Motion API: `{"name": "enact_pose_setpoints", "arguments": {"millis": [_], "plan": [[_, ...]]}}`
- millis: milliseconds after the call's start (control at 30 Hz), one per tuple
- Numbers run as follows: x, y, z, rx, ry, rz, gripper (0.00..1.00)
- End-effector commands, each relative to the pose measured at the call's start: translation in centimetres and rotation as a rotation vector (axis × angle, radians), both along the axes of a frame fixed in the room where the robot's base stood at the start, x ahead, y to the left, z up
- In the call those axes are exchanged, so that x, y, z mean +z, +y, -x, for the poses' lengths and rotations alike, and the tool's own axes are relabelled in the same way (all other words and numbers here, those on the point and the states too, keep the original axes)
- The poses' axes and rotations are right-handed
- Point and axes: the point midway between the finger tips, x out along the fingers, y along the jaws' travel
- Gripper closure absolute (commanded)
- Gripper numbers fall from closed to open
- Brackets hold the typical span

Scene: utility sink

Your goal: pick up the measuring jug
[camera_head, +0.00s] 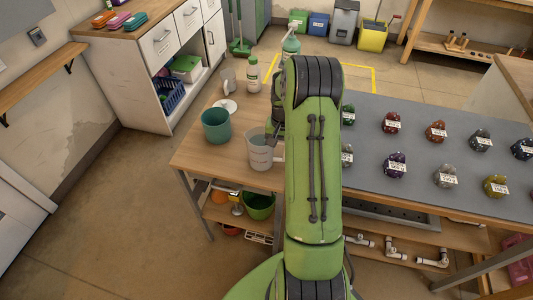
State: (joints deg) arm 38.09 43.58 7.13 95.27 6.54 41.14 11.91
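The measuring jug (260,153) is a pale translucent vessel with markings on its side. It stands upright near the front of the wooden part of the bench, just left of my green arm. My gripper (272,131) is mostly hidden behind my own arm. A dark part of it shows at the jug's upper right rim. I cannot tell whether it touches the jug or whether its fingers are open or shut.
A teal cup (216,126) stands close left of the jug. A white disc (226,106), a clear cup (228,80), a white bottle (253,75) and a spray bottle (290,42) are farther back. Several labelled dark and coloured lumps (391,123) sit on the grey surface at right.

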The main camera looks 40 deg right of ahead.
Motion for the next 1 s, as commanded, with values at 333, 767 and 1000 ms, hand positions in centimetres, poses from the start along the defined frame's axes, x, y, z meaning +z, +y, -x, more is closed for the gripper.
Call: {"name": "enact_pose_setpoints", "arguments": {"millis": [333,767,1000], "plan": [[0.11,0.01,0.01,0.0,0.0,0.0,0.65],[0.19,-0.03,-0.03,0.0,-0.001,0.001,1.0],[0.51,-0.03,-0.03,0.0,-0.001,0.001,1.0]]}}
